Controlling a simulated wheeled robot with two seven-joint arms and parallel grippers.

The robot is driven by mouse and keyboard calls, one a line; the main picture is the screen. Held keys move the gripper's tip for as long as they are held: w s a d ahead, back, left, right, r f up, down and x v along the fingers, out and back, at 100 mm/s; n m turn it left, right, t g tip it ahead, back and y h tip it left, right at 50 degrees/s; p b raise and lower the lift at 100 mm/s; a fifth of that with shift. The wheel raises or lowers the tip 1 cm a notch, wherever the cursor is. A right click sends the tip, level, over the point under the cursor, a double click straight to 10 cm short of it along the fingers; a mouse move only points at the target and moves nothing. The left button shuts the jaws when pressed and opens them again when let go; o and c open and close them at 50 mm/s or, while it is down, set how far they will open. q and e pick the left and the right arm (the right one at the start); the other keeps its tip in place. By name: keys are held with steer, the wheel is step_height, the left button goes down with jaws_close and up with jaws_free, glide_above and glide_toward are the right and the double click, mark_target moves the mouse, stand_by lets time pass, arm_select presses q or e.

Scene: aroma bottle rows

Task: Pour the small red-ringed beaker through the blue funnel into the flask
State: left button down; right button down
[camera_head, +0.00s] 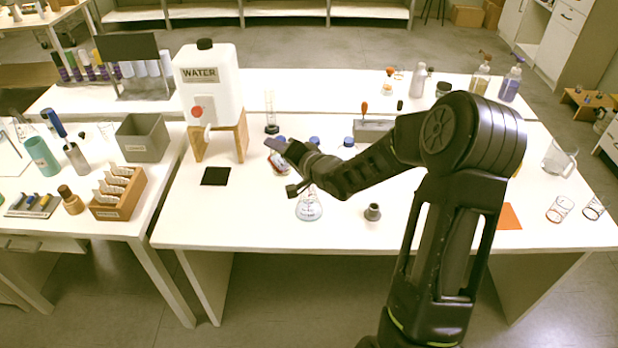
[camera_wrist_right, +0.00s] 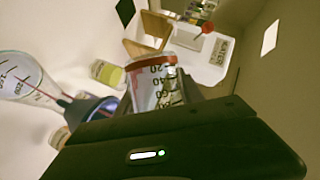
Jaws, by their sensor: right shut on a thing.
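In the right wrist view the small red-ringed beaker (camera_wrist_right: 152,88), clear with printed marks, sits between the jaws of my right gripper (camera_wrist_right: 185,98), which is shut on it. The blue funnel (camera_wrist_right: 88,108) is close beside it, partly hidden by the gripper body. The flask (camera_wrist_right: 28,78), clear glass with marks, lies beyond the funnel at the left edge. In the head view my right gripper (camera_head: 288,150) is above and behind the flask (camera_head: 308,208), which stands on the table. The arm hides the funnel there. I cannot tell the beaker's tilt or its contents. My left gripper is not in view.
A white water tank (camera_head: 210,85) on a wooden stand is left of my gripper, with a black pad (camera_head: 216,176) in front. Several blue-capped bottles (camera_head: 348,146) stand behind my arm. A grey cone-shaped piece (camera_head: 372,212) is right of the flask. The table's front left is clear.

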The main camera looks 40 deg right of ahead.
steer(key=shift+r+m+t+y+p, duration=0.3)
steer(key=shift+r+m+y+p, duration=0.25)
steer(key=shift+m+p, duration=0.65)
stand_by(4.2)
steer(key=shift+d+r+p, duration=0.2)
steer(key=shift+d+p, duration=0.05)
steer(key=shift+p, duration=0.55)
stand_by(1.8)
